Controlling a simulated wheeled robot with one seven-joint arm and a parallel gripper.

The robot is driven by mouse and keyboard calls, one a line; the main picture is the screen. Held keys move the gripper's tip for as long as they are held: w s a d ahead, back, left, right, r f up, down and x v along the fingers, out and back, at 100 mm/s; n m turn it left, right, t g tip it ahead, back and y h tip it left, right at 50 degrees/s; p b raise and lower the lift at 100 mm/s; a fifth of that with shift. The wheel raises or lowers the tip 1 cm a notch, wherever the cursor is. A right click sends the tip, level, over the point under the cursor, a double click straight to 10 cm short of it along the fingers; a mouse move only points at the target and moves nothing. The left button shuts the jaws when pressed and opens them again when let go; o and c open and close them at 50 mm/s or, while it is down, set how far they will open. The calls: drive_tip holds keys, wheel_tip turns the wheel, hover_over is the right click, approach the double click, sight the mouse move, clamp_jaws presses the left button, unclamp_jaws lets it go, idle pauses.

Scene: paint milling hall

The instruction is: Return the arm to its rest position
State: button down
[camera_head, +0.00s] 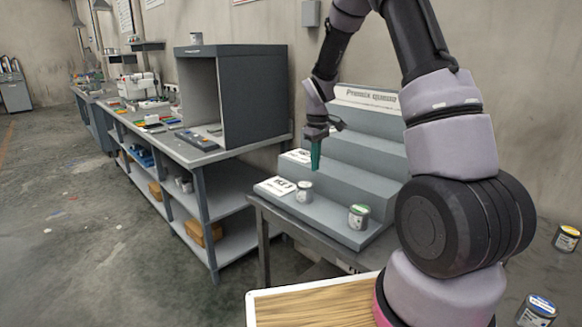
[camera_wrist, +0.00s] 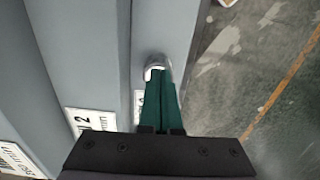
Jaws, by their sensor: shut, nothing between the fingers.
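My arm reaches out and bends down over the grey stepped rack (camera_head: 365,150) in the head view. My gripper (camera_head: 315,165) points down with its teal fingers shut and nothing between them. A small grey can (camera_head: 304,192) stands upright on the lowest step, just below and left of the fingertips, apart from them in the head view. In the wrist view my gripper (camera_wrist: 161,85) is shut, and the rim of a can (camera_wrist: 154,65) shows beyond the tips. The fingers hide part of that can.
A can with a green top (camera_head: 358,216) stands on the lowest step, right of the grey can. White label cards (camera_head: 275,186) lie on the steps. A grey booth (camera_head: 235,95) stands on the long bench at left. More cans (camera_head: 566,238) are at right.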

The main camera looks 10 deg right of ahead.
drive_tip(key=s+d+r+m+t+y, duration=0.1)
drive_tip(key=s+r+m+t, duration=0.15)
drive_tip(key=s+r, duration=0.55)
drive_tip(key=s+r+m+t, duration=0.1)
drive_tip(key=s+r+m, duration=0.25)
drive_tip(key=r, duration=0.85)
drive_tip(key=s+r+m+t, duration=0.1)
drive_tip(key=s+r+m, duration=0.1)
drive_tip(key=s, duration=0.6)
drive_tip(key=s+r+m+t+y, duration=0.1)
drive_tip(key=s+r+m+t, duration=0.1)
drive_tip(key=s+r, duration=0.3)
drive_tip(key=s+m, duration=0.1)
drive_tip(key=s, duration=0.2)
drive_tip(key=shift+s+a+r, duration=0.15)
drive_tip(key=shift+s, duration=0.05)
